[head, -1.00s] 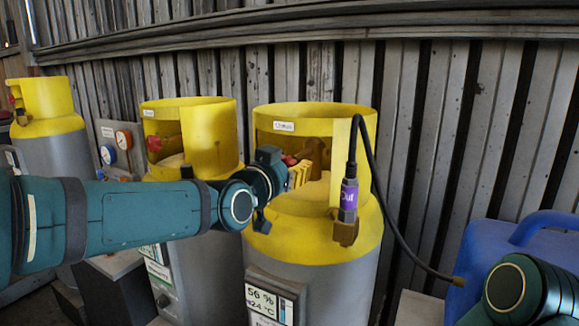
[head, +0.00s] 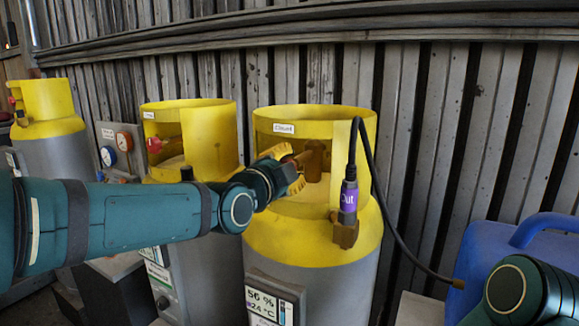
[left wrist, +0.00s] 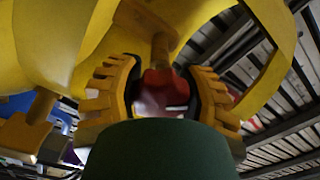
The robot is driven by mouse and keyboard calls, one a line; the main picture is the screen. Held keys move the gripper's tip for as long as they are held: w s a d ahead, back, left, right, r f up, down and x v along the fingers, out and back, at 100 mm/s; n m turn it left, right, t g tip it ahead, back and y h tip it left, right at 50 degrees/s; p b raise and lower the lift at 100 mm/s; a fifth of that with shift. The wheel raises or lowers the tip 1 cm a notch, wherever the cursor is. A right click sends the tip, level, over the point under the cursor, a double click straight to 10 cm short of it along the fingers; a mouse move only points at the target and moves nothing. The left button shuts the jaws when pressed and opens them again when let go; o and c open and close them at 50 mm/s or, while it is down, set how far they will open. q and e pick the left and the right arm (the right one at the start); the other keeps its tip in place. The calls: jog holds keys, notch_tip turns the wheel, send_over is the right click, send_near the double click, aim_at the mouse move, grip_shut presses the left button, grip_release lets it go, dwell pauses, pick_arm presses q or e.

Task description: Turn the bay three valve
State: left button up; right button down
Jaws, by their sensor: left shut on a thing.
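The valve being held shows as a red handle (left wrist: 160,88) on a brass-coloured stem in the left wrist view, inside the yellow collar of the front cylinder (head: 315,235). My left gripper (head: 291,172) reaches through the collar's opening. In the left wrist view its two yellow ribbed fingers with dark pads (left wrist: 161,92) stand on both sides of the red handle, shut on it. In the head view the fingers largely hide the handle. No bay number is readable. My right arm shows at the lower right; its gripper is out of view.
A second yellow-topped cylinder (head: 222,138) with a red valve (head: 154,145) stands to the left, and a third (head: 48,105) at far left. A purple-labelled connector (head: 348,196) and black hose hang on the front cylinder's right. A blue container (head: 490,250) stands right.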

pick_arm(q)
jog(key=m, duration=0.3)
jog(key=shift+f+m, duration=0.25)
jog(key=shift+m, duration=1.85)
jog(key=o, duration=1.3)
jog(key=shift+a+r, duration=0.1)
jog(key=shift+r, duration=0.05)
